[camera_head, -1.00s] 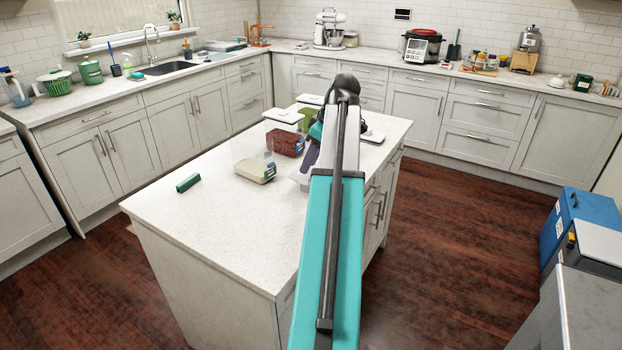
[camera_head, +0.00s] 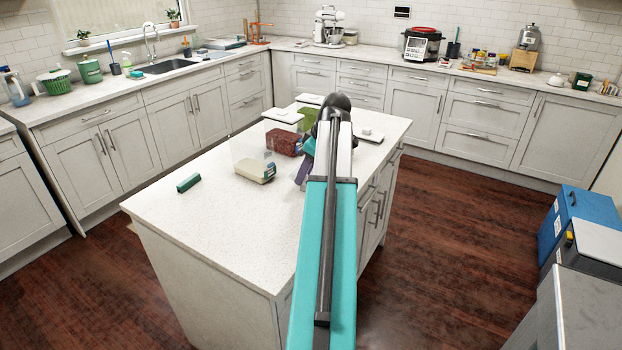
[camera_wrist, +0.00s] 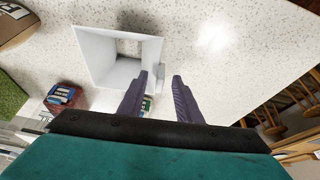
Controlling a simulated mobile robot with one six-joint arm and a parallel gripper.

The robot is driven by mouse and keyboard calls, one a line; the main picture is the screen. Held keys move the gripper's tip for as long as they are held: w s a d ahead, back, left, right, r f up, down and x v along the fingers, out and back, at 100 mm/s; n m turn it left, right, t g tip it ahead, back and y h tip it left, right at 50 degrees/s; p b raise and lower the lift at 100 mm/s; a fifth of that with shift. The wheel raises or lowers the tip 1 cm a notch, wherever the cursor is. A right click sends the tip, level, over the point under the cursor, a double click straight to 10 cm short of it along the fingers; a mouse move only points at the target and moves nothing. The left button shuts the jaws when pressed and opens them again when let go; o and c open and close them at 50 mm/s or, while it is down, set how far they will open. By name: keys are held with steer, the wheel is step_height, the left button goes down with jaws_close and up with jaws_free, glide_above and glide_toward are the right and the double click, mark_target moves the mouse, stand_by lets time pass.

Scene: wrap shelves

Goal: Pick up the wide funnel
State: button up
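The wide funnel seems to be the white, square, open-topped piece (camera_wrist: 88,48) in the wrist view. It has sloping inner walls, and speckled countertop shows through an opening inside it. A small pale tab sticks out at its right side. My gripper (camera_wrist: 160,75) is open, with two purple fingers pointing at the funnel's right edge. The tab appears between or just beyond the fingertips; I cannot tell whether they touch it. In the head view, a purple finger (camera_head: 303,172) shows low over the island, left of my arm, which hides most of the funnel there.
The white island top (camera_head: 220,222) is clear at its front. A clear container with pale contents (camera_head: 256,172), one with red-brown contents (camera_head: 285,143) and a green block (camera_head: 188,183) stand on it. A white-lidded item (camera_head: 369,134) lies right of my arm.

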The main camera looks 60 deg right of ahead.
steer(key=shift+c, duration=0.4)
jaws_close()
steer(key=shift+r, duration=0.1)
steer(key=shift+r+b, duration=0.45)
steer(key=shift+r, duration=1)
steer(key=shift+s+r, duration=0.15)
steer(key=shift+r, duration=0.1)
steer(key=s+a+b, duration=0.1)
steer(key=s+a, duration=0.1)
steer(key=s, duration=0.5)
steer(key=s+a+r+b, duration=0.1)
steer(key=s+a, duration=0.1)
steer(key=s, duration=0.6)
steer(key=shift+a+r+b, duration=0.25)
steer(key=shift+a+b, duration=0.05)
steer(key=shift+a, duration=0.1)
